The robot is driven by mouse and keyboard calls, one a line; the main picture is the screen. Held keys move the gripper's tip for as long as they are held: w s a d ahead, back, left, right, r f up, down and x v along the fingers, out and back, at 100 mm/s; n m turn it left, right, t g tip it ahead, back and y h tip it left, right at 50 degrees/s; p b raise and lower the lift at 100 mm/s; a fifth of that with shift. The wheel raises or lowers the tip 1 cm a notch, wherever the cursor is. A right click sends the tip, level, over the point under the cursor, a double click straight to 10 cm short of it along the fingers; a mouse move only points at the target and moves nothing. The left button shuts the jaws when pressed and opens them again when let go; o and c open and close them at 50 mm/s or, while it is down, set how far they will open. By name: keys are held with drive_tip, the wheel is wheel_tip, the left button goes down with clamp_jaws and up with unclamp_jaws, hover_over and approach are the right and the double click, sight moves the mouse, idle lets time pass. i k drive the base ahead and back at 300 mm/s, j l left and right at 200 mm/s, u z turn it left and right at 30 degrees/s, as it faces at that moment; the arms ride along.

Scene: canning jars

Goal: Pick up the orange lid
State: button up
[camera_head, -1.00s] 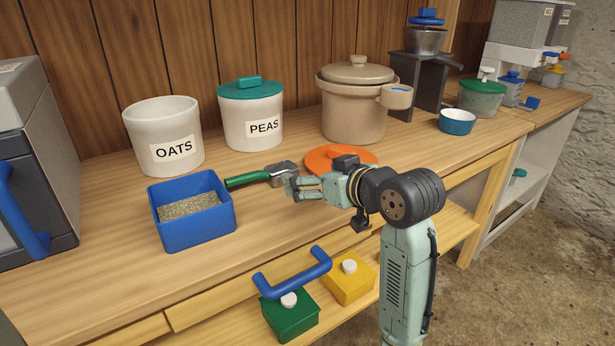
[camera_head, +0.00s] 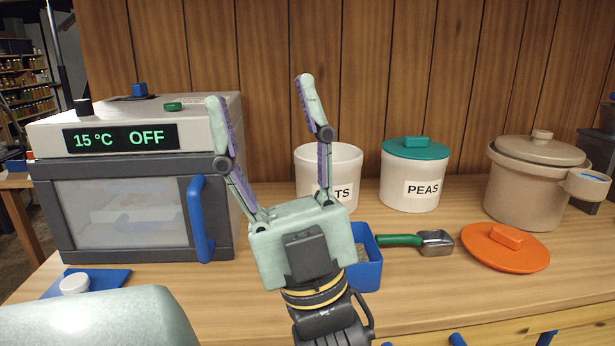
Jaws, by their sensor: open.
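The orange lid (camera_head: 505,252), a flat disc with a block-shaped orange handle on top, lies on the wooden counter at the right, in front of the beige crock. My gripper (camera_head: 259,92) is raised in the middle-left of the view with its two fingers spread wide and pointing up. It is open and empty, well to the left of the lid. The gripper hides part of the OATS jar and part of the blue bin.
The white OATS jar (camera_head: 340,165) has no lid. The PEAS jar (camera_head: 411,185) has a teal lid. A green-handled scoop (camera_head: 436,243) lies left of the orange lid, beside the blue bin (camera_head: 368,271). The beige crock (camera_head: 524,190) stands behind it. An oven (camera_head: 120,215) is at left.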

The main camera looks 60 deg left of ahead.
sight(505, 248)
drive_tip(key=l+u, duration=0.15)
drive_tip(key=u, duration=1.4)
drive_tip(key=l+u, duration=0.15)
drive_tip(key=l, duration=0.35)
drive_tip(key=l+u, duration=0.1)
drive_tip(key=l, duration=0.35)
drive_tip(key=l+u, duration=0.15)
drive_tip(key=l, duration=0.35)
drive_tip(key=k+l+u, duration=0.15)
drive_tip(key=l, duration=0.3)
drive_tip(key=l+u, duration=0.15)
drive_tip(key=l, duration=0.35)
drive_tip(key=k+l+u, duration=0.1)
drive_tip(key=l, duration=0.3)
drive_tip(key=k+l+u, duration=0.15)
drive_tip(key=l, duration=0.55)
drive_tip(key=i, duration=0.9)
drive_tip(key=j+u, duration=0.05)
